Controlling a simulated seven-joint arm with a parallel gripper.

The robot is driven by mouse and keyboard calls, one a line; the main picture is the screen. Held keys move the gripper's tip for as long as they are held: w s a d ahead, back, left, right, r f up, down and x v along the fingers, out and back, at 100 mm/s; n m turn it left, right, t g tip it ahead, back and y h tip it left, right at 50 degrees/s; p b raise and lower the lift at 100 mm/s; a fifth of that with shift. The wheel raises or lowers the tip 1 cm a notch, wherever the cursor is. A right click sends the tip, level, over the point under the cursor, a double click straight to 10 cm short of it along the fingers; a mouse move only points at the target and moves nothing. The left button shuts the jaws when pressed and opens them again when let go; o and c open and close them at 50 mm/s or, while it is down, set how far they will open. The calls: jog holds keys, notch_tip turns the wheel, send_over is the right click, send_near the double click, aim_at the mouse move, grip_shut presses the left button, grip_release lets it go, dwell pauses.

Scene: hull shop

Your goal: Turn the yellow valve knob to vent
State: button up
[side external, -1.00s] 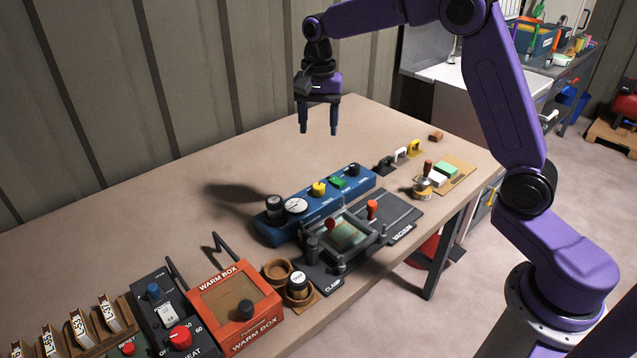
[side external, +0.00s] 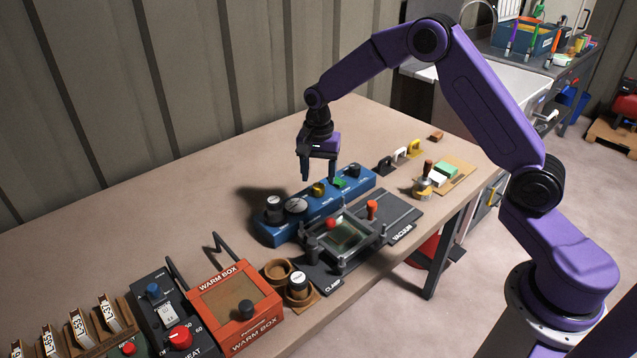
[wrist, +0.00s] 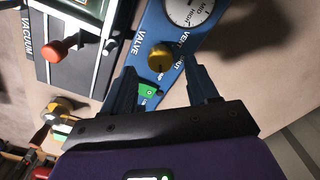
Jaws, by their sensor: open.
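The yellow valve knob (side external: 319,188) sits on the blue panel (side external: 270,231), between a round gauge and a green switch. In the wrist view the knob (wrist: 160,57) lies just beyond the fingertips, beside the words VALVE and VENT. My gripper (side external: 319,178) is open and points down over the panel, close above the knob. In the wrist view its two fingers (wrist: 158,72) are spread to either side of the knob's line, with nothing between the tips. I cannot tell which mark the knob points to.
A clamp frame with a red knob (side external: 331,223) and an orange-handled lever (side external: 372,208) stands close in front of the panel. An orange warm box (side external: 271,331) is at the front left. The table behind the panel is clear.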

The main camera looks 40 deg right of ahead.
aim_at(319, 186)
jog(key=shift+f, duration=1.7)
jog(key=c, duration=1)
jog(key=shift+c, duration=0.2)
